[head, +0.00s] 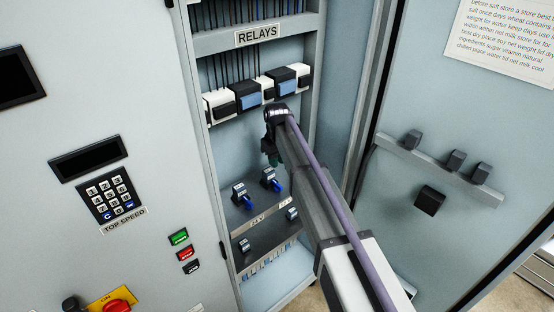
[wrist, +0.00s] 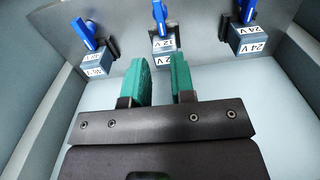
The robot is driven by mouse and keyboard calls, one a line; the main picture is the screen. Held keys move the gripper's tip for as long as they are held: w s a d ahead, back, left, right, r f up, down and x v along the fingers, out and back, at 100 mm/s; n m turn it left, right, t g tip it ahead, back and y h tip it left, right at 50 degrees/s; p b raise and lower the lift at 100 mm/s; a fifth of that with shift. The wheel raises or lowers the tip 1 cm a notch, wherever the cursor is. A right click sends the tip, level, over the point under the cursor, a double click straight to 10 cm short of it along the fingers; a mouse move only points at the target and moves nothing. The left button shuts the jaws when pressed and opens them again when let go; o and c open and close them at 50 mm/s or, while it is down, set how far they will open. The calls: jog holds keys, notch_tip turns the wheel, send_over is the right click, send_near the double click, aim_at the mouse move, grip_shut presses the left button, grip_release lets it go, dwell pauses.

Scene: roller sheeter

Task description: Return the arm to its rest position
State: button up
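My gripper (head: 272,158) shows small in the head view, at the end of my arm in front of the open cabinet, below the relay row. In the wrist view its two green fingers (wrist: 161,78) stand apart with a gap between them, and nothing is visibly held. A blue-levered block labelled 12 V (wrist: 165,58) lies beyond the fingertips. Similar blocks with blue levers stand to its left (wrist: 98,60) and to its right, labelled 24 V (wrist: 248,40). Contact between fingertips and the middle block cannot be told.
The open cabinet has a relay row (head: 258,92) under a RELAYS label (head: 257,35). Its left panel holds a keypad (head: 106,194) and several buttons. The open door (head: 440,110) on the right carries a rail with black parts (head: 440,168). Cabinet side walls flank my arm.

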dwell(0.3)
jog(key=s+d+f+m+b, duration=0.2)
jog(key=s+d, duration=0.4)
jog(key=s, duration=0.3)
jog(key=s+d+f+m+b, duration=0.3)
jog(key=s+d, duration=0.3)
jog(key=s, duration=0.4)
jog(key=s+d+f+m+b, duration=0.3)
jog(key=s+d, duration=0.4)
jog(key=s, duration=0.3)
jog(key=shift+s+f+b, duration=0.15)
jog(key=shift+f+b, duration=0.2)
jog(key=shift+d, duration=0.1)
